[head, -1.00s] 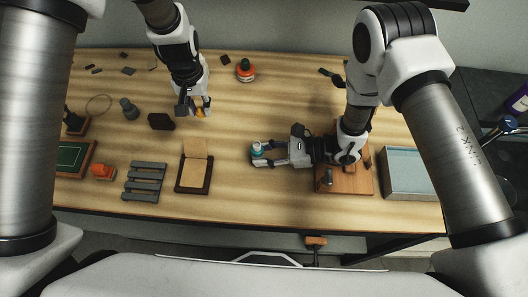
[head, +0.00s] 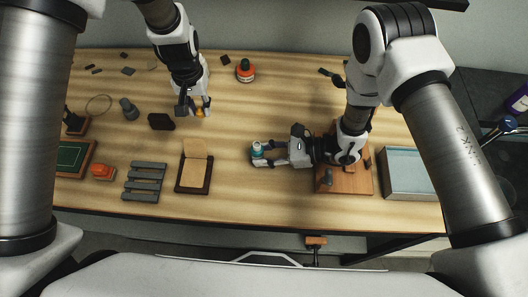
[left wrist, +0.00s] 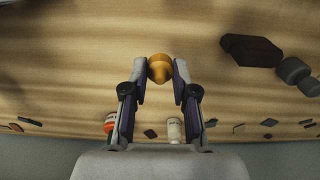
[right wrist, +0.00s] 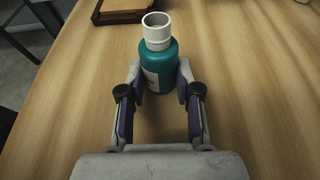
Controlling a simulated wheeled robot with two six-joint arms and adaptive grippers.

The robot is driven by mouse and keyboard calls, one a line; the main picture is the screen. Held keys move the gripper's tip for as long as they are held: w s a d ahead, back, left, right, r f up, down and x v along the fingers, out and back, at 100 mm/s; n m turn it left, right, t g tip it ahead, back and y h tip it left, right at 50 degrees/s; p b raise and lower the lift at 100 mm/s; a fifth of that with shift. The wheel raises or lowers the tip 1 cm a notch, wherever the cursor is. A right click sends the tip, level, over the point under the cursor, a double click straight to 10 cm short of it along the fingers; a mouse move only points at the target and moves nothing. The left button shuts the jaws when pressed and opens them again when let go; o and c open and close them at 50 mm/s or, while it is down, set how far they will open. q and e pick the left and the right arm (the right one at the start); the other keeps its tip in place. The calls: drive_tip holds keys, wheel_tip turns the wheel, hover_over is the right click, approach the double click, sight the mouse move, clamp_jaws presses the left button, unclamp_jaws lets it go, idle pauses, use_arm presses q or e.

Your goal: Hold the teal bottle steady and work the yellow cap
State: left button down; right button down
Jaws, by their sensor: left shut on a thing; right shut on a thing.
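The teal bottle (right wrist: 158,65) stands upright on the table in the right wrist view, its white neck open at the top with no cap on it. My right gripper (right wrist: 160,82) is shut on the bottle's body from both sides. In the head view the bottle (head: 257,150) is at the middle of the table. The yellow cap (left wrist: 160,68) is between the fingertips of my left gripper (left wrist: 161,72), which is shut on it. In the head view the cap (head: 199,112) is partly hidden by the gripper, to the left of and farther back than the bottle.
An orange-and-dark bottle (head: 245,71) stands at the back. A dark-framed board (head: 193,175), a grey slatted rack (head: 145,182) and an orange block (head: 103,171) lie to the left. The table between cap and bottle is clear.

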drive_tip(key=shift+f, duration=0.1)
idle(0.3)
drive_tip(key=c, duration=0.7)
unclamp_jaws()
drive_tip(key=v, duration=1.2)
drive_tip(key=shift+w, duration=0.1)
